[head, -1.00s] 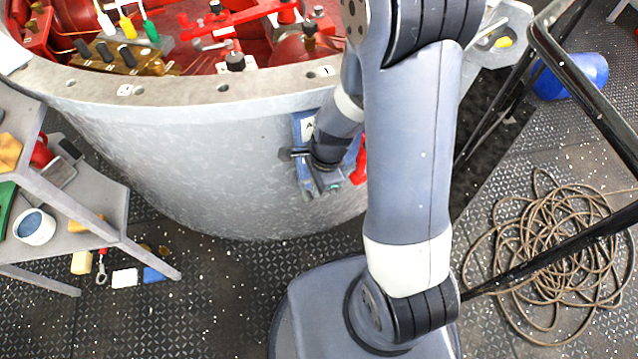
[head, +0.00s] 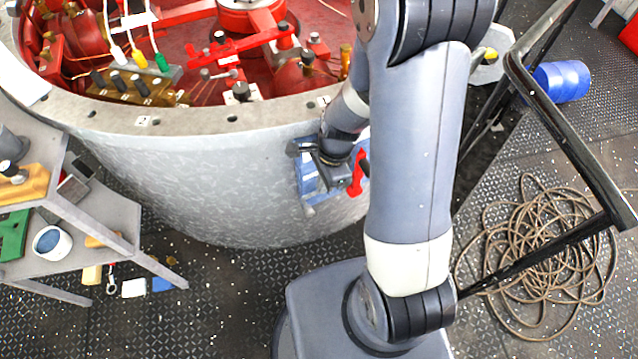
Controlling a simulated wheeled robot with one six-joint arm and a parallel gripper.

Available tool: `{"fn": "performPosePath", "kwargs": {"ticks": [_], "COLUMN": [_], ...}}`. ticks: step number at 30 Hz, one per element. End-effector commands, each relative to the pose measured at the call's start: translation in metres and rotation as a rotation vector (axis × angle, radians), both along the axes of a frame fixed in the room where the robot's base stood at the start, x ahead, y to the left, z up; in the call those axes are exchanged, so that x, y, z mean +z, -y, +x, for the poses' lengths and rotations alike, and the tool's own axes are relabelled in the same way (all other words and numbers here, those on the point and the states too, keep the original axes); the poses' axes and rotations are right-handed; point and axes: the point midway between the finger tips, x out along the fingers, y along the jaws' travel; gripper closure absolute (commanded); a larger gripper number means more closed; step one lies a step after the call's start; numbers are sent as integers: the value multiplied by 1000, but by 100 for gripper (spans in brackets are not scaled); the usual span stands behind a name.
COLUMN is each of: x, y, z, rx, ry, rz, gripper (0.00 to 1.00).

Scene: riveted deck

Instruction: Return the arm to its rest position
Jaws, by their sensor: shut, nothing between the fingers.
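My arm stands up from my base in the middle of the head view and bends down toward the grey tank wall. My gripper (head: 326,170) is shut and empty. It points down and shows in front of a blue box with a red handle (head: 357,174) on the outside of the tank. Part of the box is hidden behind the gripper and my arm. I cannot tell whether the gripper touches the box.
The round tank (head: 200,190) has red machinery and valves inside its open top. A grey shelf (head: 120,215) with tools and a mug stands at left. A black railing (head: 570,130), a coiled rope (head: 540,260) and a blue barrel (head: 563,80) are at right.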

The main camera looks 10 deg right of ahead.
Motion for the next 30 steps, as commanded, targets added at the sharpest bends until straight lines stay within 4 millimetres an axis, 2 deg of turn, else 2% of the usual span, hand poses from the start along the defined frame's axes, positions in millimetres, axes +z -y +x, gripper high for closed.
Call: {"fn": "performPosePath", "kwargs": {"ticks": [1,4,17,30], "x": [8,11,8,-37], "y": [2,3,3,-9], "z": [0,1,1,-3], "rx": [-1,0,1,0], "ry": [1,1,0,-1], "rz": [0,0,0,-1], "gripper": [100,100,100,100]}}
